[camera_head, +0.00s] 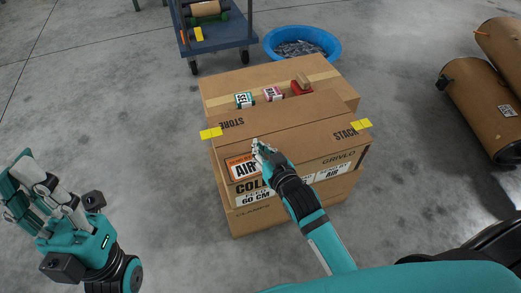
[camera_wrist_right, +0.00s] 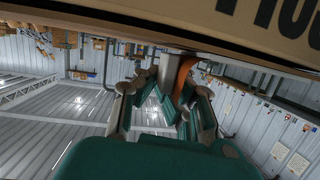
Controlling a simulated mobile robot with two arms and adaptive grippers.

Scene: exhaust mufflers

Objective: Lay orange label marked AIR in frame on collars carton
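The orange label marked AIR (camera_head: 242,167) is at the left of the front side of the upper carton, above the printed "COLL..." lettering of the collars carton (camera_head: 246,199). My right gripper (camera_head: 262,151) is at the label's upper right edge, and its fingers look shut on it. In the right wrist view, an orange strip of the label (camera_wrist_right: 184,76) shows between the fingers (camera_wrist_right: 172,88), close under a carton edge. I cannot tell whether the label touches the carton. The frame is not clearly visible. My left gripper (camera_head: 38,188) is open and empty at the left, away from the cartons.
Yellow tabs (camera_head: 211,133) (camera_head: 362,125) sit at both sides of the flap printed STORE and STACK. Small labelled boxes (camera_head: 245,100) (camera_head: 273,94) and a red-and-brown item (camera_head: 301,86) lie behind it.

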